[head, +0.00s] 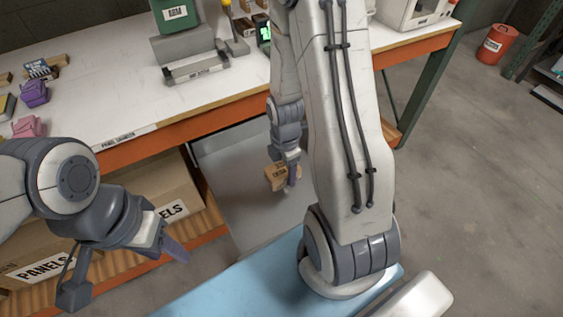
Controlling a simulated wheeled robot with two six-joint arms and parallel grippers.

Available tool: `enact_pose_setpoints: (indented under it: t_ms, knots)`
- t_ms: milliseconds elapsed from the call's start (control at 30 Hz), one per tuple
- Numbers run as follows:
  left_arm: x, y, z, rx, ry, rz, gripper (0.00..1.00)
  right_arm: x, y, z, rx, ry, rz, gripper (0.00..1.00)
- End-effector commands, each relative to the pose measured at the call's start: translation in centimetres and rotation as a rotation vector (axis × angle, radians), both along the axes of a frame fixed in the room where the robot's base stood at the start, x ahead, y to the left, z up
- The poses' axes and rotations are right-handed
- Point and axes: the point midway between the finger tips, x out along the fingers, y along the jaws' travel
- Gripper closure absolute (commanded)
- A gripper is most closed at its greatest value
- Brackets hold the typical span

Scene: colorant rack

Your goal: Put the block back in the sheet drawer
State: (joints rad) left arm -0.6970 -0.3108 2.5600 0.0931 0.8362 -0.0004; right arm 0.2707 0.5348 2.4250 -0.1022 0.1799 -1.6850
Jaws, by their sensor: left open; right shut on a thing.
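A small tan wooden block (274,178) with dark printing is held in my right gripper (285,174), which is shut on it. The block hangs over a grey metal drawer (222,165) that is pulled out under the workbench. The drawer's right side is hidden behind my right arm, and I cannot tell whether the block touches its floor. My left gripper (130,278) is open and empty at the lower left, in front of cardboard boxes and apart from the drawer.
The white workbench (115,105) has an orange front edge above the drawer. Cardboard boxes (155,188) marked PANELS fill the shelf left of the drawer. A grey scale-like stand (185,45) carries a green container (175,14). An orange bucket (496,45) stands on the open floor at right.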

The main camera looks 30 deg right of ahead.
Motion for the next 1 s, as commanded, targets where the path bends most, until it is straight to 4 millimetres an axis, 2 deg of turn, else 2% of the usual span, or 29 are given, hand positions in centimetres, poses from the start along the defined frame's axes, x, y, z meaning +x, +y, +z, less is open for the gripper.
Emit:
enact_pose_setpoints:
  t_ms: [33,100,300,467,700,1000]
  knots:
    - [0.0,0.0,-0.4,0.001,0.001,0.000,0.50,1.1,-0.5,-1.2,0.001,0.003,-0.002,0.84]
    - [0.0,0.0,-0.4,0.001,0.002,0.000,0.50,2.6,-1.1,-2.1,0.001,0.004,-0.001,0.84]
    - [0.0,0.0,-0.3,0.001,0.001,0.000,0.50,5.5,-2.3,-3.8,0.000,0.003,-0.002,0.84]
    - [0.0,0.0,-0.4,0.001,0.001,0.000,0.50,6.1,-2.6,-4.7,0.001,0.004,-0.001,0.84]
    - [0.0,0.0,-0.7,0.001,0.001,0.000,0.50,6.0,-2.5,-8.0,0.001,0.005,-0.001,0.84]
    - [0.0,0.0,-0.7,0.001,0.001,0.000,0.50,6.1,-2.5,-8.2,0.000,0.002,-0.001,0.84]
